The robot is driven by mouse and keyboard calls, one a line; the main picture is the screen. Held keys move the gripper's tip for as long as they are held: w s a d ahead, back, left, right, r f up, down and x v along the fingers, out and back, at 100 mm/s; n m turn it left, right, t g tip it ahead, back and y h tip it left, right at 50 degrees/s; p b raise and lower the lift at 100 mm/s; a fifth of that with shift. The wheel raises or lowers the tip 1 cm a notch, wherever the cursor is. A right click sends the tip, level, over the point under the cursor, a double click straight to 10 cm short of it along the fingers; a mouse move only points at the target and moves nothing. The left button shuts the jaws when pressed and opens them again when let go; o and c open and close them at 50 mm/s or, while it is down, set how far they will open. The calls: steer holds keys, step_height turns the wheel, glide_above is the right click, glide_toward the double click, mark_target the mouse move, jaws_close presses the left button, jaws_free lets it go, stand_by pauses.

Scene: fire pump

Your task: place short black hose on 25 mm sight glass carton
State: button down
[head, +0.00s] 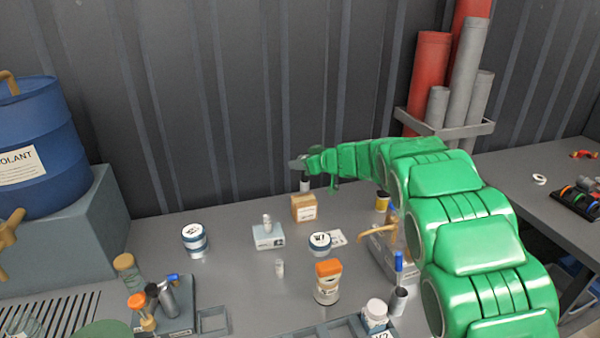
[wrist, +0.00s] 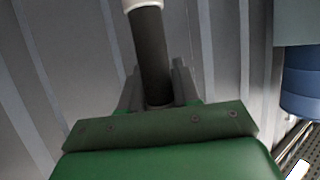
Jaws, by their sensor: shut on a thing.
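My gripper (head: 299,164) is shut on the short black hose (head: 305,184), a dark tube with a pale end. In the wrist view the hose (wrist: 152,55) runs up from between the fingers, with its white end at the top edge. In the head view the hose hangs upright below the gripper, directly above a brown carton (head: 304,208) with a white label. Whether the hose touches the carton top cannot be told. A white and blue carton (head: 269,238) stands in front and to the left, with a small pale fitting on top. The carton labels are too small to read.
White and blue tins (head: 194,238) (head: 320,244) and an orange-capped jar (head: 328,282) stand on the grey bench. A yellow and black small container (head: 382,201) is right of the brown carton. A corrugated wall rises behind.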

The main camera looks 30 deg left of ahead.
steer(key=shift+w+a+f, duration=0.15)
steer(key=shift+f, duration=0.85)
steer(key=shift+w+a+f, duration=0.1)
steer(key=shift+f, duration=0.85)
steer(key=c, duration=0.8)
jaws_free()
steer(key=shift+f, duration=0.1)
steer(key=v, duration=1.2)
